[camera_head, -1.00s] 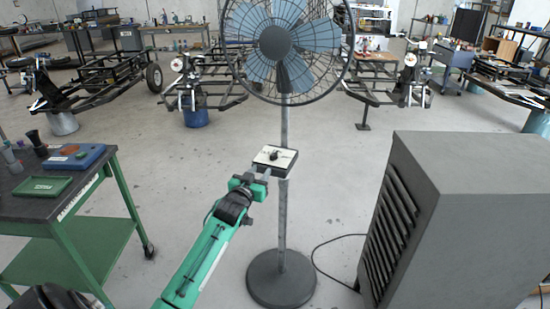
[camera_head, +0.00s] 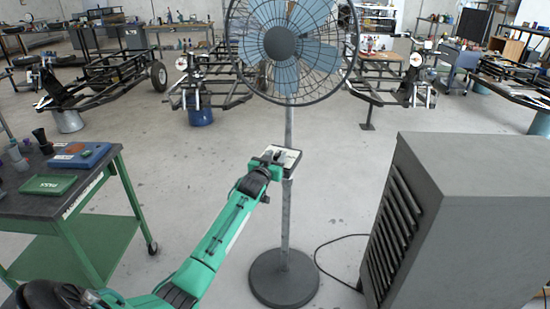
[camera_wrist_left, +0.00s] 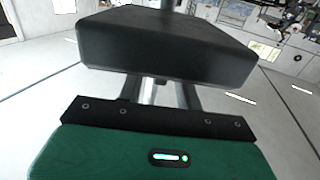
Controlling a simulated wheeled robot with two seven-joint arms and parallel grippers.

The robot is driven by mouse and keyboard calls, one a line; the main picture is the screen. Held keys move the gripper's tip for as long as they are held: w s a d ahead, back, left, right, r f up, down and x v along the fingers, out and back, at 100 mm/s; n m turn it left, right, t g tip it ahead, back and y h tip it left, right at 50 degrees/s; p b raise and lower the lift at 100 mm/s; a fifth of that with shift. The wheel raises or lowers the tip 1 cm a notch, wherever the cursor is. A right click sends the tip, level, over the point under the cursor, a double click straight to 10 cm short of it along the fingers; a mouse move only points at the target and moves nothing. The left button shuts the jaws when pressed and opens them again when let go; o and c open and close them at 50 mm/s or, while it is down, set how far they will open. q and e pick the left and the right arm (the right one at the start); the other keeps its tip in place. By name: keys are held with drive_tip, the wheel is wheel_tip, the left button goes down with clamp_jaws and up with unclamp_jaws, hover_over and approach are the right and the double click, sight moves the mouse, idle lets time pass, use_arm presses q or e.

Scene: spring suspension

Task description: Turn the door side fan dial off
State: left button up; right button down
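The fan's dial box (camera_head: 291,158) is a small box with a pale top, mounted on the fan's pole. In the left wrist view I see its dark side and underside (camera_wrist_left: 165,45) close in front of my gripper. My left gripper (camera_head: 274,155) is at the box, with its fingers over the near left part of its top. The dial is not clear behind the fingers. In the left wrist view the finger bases stand apart, but the box hides the tips, so I cannot tell whether they hold the dial. My right gripper is not in view.
The fan (camera_head: 280,43) stands on a round base (camera_head: 284,279). A large grey louvred unit (camera_head: 470,215) stands at the right, with a cable on the floor. A green-framed table (camera_head: 60,205) with trays is at the left. Vehicle frames stand behind; the floor between is clear.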

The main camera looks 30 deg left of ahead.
use_arm(q)
drive_tip(key=shift+c, duration=0.2)
clamp_jaws()
drive_tip(key=shift+d+r+y, duration=0.1)
drive_tip(key=shift+y, duration=0.2)
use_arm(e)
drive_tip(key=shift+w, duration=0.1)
use_arm(q)
drive_tip(key=shift+n+y, duration=0.4)
drive_tip(key=shift+w+d+n+y+b, duration=0.1)
drive_tip(key=shift+n+y+b, duration=0.2)
drive_tip(key=shift+y, duration=0.1)
drive_tip(key=shift+r+y, duration=0.1)
drive_tip(key=shift+y, duration=0.2)
drive_tip(key=shift+n+g+y+b, duration=0.8)
drive_tip(key=shift+n+y, duration=0.1)
drive_tip(key=shift+y, duration=0.1)
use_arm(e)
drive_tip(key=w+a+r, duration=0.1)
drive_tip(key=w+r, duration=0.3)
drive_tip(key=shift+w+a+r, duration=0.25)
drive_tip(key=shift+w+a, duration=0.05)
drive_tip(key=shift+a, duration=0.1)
